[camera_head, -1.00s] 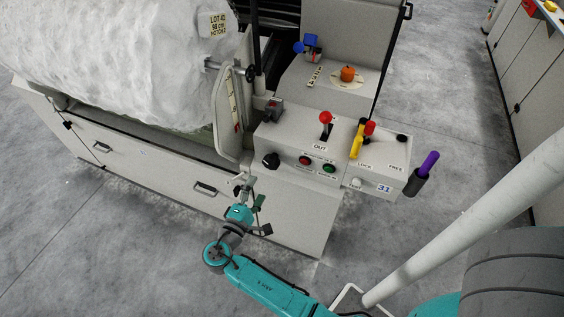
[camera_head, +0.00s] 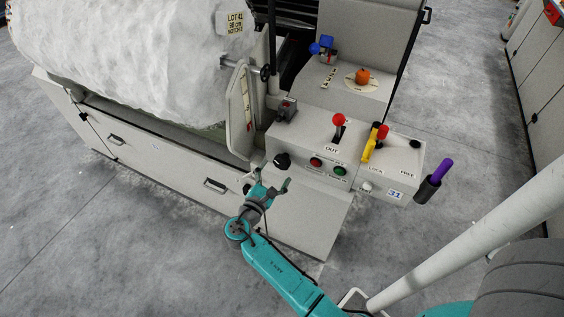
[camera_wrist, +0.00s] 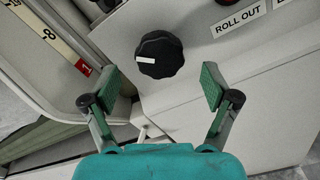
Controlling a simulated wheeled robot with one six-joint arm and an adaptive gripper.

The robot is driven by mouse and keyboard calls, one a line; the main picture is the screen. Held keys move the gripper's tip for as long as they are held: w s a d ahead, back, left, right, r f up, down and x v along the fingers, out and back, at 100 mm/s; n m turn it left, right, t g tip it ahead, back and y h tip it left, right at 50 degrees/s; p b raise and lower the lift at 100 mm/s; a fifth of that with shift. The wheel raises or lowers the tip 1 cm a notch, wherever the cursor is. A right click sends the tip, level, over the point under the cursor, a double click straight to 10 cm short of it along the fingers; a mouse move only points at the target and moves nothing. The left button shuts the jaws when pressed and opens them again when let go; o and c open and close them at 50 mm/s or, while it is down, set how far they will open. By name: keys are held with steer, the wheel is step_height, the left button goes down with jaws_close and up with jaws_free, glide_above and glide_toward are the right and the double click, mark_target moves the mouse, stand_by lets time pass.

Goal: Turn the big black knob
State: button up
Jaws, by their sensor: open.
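The big black knob (camera_head: 282,161) sits on the front face of the grey control box, left of the red and green buttons. In the wrist view the knob (camera_wrist: 160,55) is round and ridged, with a white mark at its lower left edge. My gripper (camera_head: 268,186) is just below and left of the knob in the head view. In the wrist view my gripper (camera_wrist: 160,87) has its two green-padded fingers spread wide, one on each side below the knob. The knob is ahead of the fingertips, and nothing is between the fingers.
A red button (camera_head: 316,162) and a green button (camera_head: 340,170) are right of the knob. A red-topped lever (camera_head: 339,120), a yellow handle (camera_head: 370,148) and a purple-handled part (camera_head: 440,172) stand further right. A scale plate (camera_wrist: 52,38) on a panel edge is close left.

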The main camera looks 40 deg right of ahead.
mark_target(280, 165)
steer(key=shift+x, duration=2.65)
steer(key=c, duration=1.2)
